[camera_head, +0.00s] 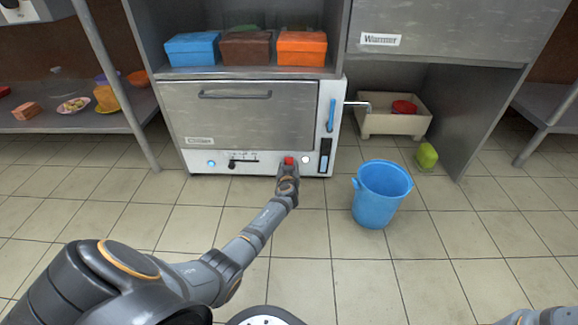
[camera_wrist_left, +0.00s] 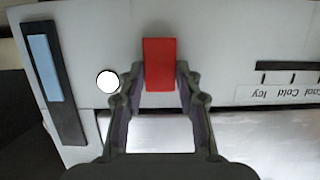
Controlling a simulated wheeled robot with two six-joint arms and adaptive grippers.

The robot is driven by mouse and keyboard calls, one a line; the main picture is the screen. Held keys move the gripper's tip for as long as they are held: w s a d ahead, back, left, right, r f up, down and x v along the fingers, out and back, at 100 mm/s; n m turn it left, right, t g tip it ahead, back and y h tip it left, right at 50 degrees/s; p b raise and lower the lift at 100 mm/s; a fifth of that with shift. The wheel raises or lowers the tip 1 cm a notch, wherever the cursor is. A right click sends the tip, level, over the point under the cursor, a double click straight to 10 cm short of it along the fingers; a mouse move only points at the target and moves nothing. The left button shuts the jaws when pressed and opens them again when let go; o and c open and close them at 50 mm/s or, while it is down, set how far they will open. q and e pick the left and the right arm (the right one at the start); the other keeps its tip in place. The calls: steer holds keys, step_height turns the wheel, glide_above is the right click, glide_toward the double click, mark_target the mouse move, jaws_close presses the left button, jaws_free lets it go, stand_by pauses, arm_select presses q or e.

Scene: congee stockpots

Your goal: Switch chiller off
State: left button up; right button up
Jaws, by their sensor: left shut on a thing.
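The chiller (camera_head: 255,116) is a steel-fronted unit with a label, a long door handle and a control strip along its bottom edge. On the strip is a red switch (camera_head: 288,160); it also shows in the left wrist view (camera_wrist_left: 160,64). My left gripper (camera_head: 288,170) reaches the strip from below. In the left wrist view my left gripper (camera_wrist_left: 160,82) has its two fingers on either side of the red switch, shut on it. A white round light (camera_wrist_left: 108,81) sits beside the switch. My right gripper is not seen; only a bit of that arm shows at bottom right.
The strip also has a blue knob (camera_head: 211,163) and a black slider (camera_head: 241,163). A blue bucket (camera_head: 380,196) stands on the floor to the right. A sink basin (camera_head: 394,122) and a green object (camera_head: 427,156) are behind it. Coloured boxes (camera_head: 302,48) sit above the chiller.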

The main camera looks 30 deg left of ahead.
mark_target(288, 143)
arm_select(q)
steer(key=shift+s+a+f+t+y, duration=0.1)
steer(key=shift+a+f+t+y, duration=0.05)
steer(key=shift+t+y, duration=0.3)
steer(key=shift+s+a+f+t+y, duration=0.15)
steer(key=shift+t+y, duration=0.2)
steer(key=shift+t, duration=0.2)
steer(key=shift+d+t, duration=0.15)
steer(key=shift+t, duration=0.15)
steer(key=o, duration=1.2)
steer(key=shift+c, duration=0.2)
steer(key=shift+d, duration=0.1)
step_height(288, 143, up, 10)
steer(key=shift+f, duration=0.1)
